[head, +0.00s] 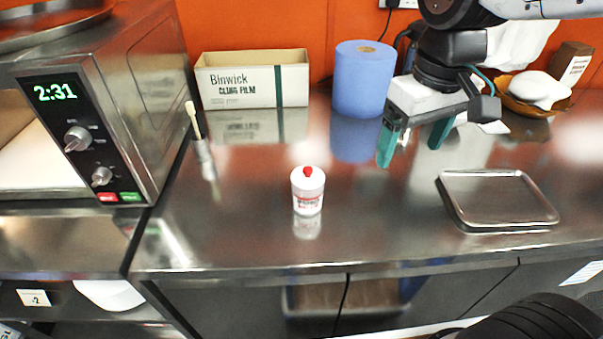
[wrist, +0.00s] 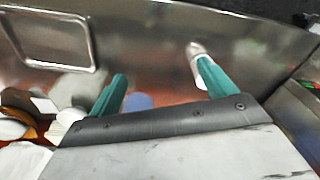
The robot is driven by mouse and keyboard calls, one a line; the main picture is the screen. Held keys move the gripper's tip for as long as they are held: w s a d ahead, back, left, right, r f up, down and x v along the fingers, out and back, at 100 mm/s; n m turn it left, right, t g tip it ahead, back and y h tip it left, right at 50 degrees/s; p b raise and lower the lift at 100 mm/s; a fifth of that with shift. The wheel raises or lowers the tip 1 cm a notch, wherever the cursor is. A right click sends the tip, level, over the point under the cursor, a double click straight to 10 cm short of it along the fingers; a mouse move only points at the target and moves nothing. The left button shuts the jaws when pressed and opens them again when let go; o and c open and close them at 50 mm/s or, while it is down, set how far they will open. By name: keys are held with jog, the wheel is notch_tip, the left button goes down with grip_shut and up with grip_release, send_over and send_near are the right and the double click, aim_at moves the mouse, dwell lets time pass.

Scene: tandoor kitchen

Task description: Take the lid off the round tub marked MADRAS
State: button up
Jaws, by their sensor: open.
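The round white tub (head: 307,198) stands upright on the steel counter in the head view. Its white lid (head: 307,180) is on, with a red knob (head: 308,171) on top. Red lettering on its side is too small to read surely. My gripper (head: 412,142) is open and empty, to the right of the tub and apart from it. In the wrist view my gripper (wrist: 160,70) shows two green fingers spread apart. A pale thing, apparently the tub (wrist: 193,49), shows past the right fingertip, partly hidden by it.
A steel tray (head: 497,200) lies at the right. A cling film box (head: 253,82) and a blue roll (head: 363,80) stand behind. A microwave (head: 120,100) is at the left, with a brush (head: 194,120) beside it. The counter around the tub is clear.

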jog(key=w+a+f+n, duration=0.2)
jog(key=w+a+n, duration=0.1)
jog(key=w+a, duration=0.35)
jog(key=n, duration=0.2)
send_over(308, 169)
notch_tip(308, 169, down, 3)
jog(key=shift+r+g, duration=0.15)
jog(key=shift+g, duration=0.25)
jog(key=shift+f, duration=0.35)
notch_tip(308, 169, down, 7)
jog(key=c, duration=1)
